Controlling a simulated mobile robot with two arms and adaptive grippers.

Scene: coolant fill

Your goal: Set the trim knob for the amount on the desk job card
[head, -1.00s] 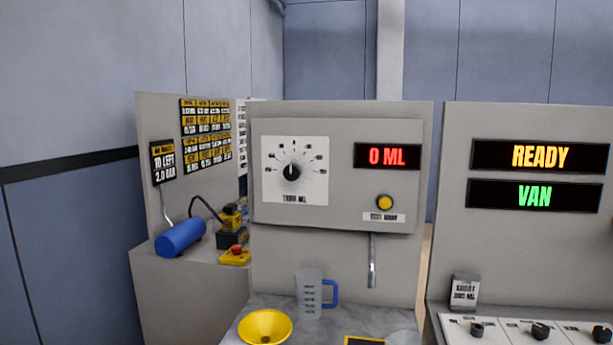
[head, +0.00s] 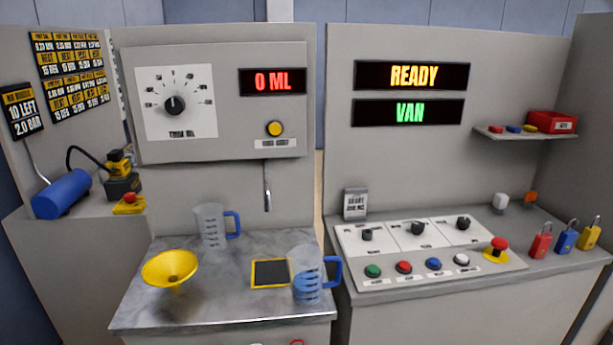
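The trim knob (head: 174,105) is a black dial on a white scale plate (head: 205,125), on the grey dispenser panel at left. Its pointer looks roughly upward; the scale numbers are too small to read. A red display (head: 272,82) beside it reads 0 ML. Neither of my grippers is in view.
On the bench are a yellow funnel (head: 170,267), an empty-looking jug (head: 210,226), a jug with blue liquid (head: 307,282) and a yellow-edged black pad (head: 270,273). The right desk has a control panel (head: 400,262) and padlocks (head: 566,237). Displays (head: 413,76) read READY and VAN.

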